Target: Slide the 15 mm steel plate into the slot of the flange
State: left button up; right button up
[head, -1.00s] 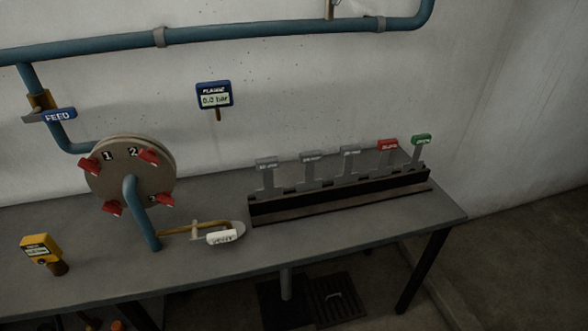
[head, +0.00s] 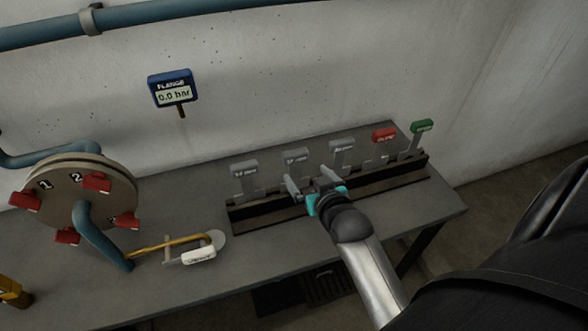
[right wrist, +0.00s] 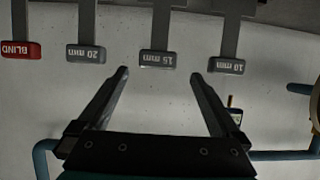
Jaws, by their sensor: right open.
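The 15 mm steel plate (head: 296,158) stands upright in the black rack, second from the left, its grey label at the top. In the right wrist view the 15 mm plate (right wrist: 161,58) appears upside down, in line with the gap between my fingers. My right gripper (head: 311,183) is open and empty in front of it; its open fingertips also show in the wrist view (right wrist: 160,76), just short of the label. The flange (head: 80,185) is a round, double disc with red clamps at the left; I cannot make out its slot. My left gripper is not in view.
The black rack (head: 255,218) also holds the 10 mm (head: 244,170), 20 mm (head: 342,147), red BLIND (head: 384,135) and green OPEN plates (head: 422,127). The gauge (head: 171,88) on the wall reads 0.0 bar.

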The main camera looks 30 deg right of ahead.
aim_at(297, 160)
jog(key=shift+b+x, duration=0.65)
jog(key=shift+x, duration=4.85)
jog(key=shift+d, duration=0.15)
jog(key=c, duration=1.3)
jog(key=shift+c, duration=0.7)
jog(key=shift+r, duration=0.1)
